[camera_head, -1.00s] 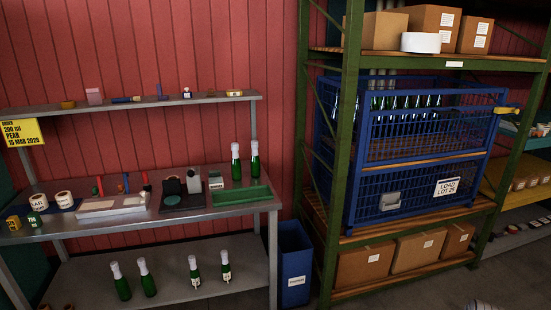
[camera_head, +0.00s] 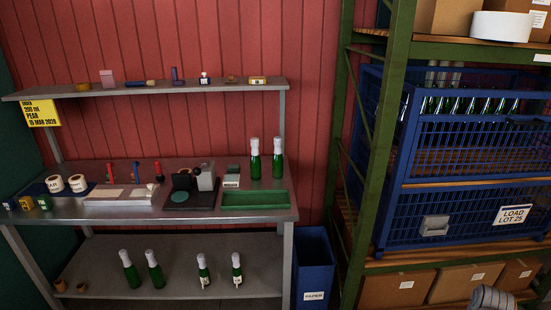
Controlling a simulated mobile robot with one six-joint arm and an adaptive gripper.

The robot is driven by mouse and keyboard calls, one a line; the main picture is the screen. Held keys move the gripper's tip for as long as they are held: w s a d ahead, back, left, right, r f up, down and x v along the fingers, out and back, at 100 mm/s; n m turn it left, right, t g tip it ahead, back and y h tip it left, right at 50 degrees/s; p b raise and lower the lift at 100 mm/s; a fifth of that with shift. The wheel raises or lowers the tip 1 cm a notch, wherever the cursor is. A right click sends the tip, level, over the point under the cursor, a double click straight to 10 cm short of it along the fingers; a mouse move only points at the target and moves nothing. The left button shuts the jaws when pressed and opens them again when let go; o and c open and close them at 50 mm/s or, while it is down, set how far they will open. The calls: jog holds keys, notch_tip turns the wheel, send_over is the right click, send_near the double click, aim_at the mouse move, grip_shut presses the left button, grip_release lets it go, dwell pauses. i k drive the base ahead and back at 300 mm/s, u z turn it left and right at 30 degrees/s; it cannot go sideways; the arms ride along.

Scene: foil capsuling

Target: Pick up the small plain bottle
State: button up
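Green bottles with white tops stand in two places. On the bench top, two bottles (camera_head: 255,164) and (camera_head: 278,164) stand upright at the right end, with no label that I can make out. On the lower shelf stand two plain-looking bottles (camera_head: 130,272) and (camera_head: 155,273) at left. To their right stand two slimmer bottles (camera_head: 203,272) and (camera_head: 237,272) with small pale marks low down. Several dark green bottles (camera_head: 470,105) stand in the blue cage. I cannot tell for certain which is the small plain bottle. My gripper is not identifiable in view.
The steel bench (camera_head: 260,214) holds a green tray (camera_head: 255,199), a black stand (camera_head: 190,201), and white rolls (camera_head: 78,183). A blue bin (camera_head: 314,270) stands between bench and green rack (camera_head: 388,150). A grey ribbed shape (camera_head: 493,298), unclear, shows at bottom right.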

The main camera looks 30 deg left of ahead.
aim_at(277, 160)
jog(key=u, duration=0.3)
jog(key=i, duration=0.95)
jog(key=u, duration=0.45)
